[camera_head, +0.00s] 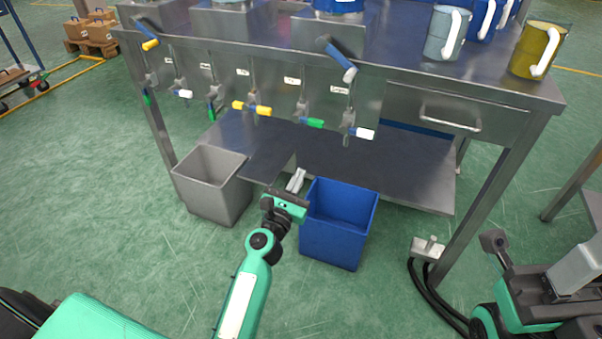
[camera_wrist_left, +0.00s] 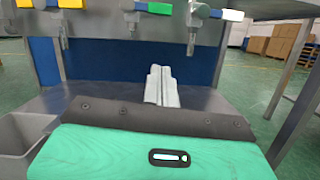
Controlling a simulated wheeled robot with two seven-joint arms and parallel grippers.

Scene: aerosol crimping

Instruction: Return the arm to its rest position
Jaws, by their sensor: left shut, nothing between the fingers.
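My left arm, green and dark grey, reaches in from the bottom of the head view. Its gripper (camera_head: 296,180) is low in front of the steel workbench, between a grey bin and a blue bin, near the front edge of the lower shelf. The two pale fingers are together with nothing between them. In the left wrist view the closed fingers (camera_wrist_left: 162,86) point away over the dark lower shelf. I cannot make out my right gripper in either view.
The grey bin (camera_head: 187,184) stands left of the gripper and the blue bin (camera_head: 332,252) close on its right. Above are the steel workbench (camera_head: 415,85) and hanging valve levers (camera_head: 252,107). A pedal-like box (camera_head: 425,250) with black cables sits by the right leg. Open green floor lies left.

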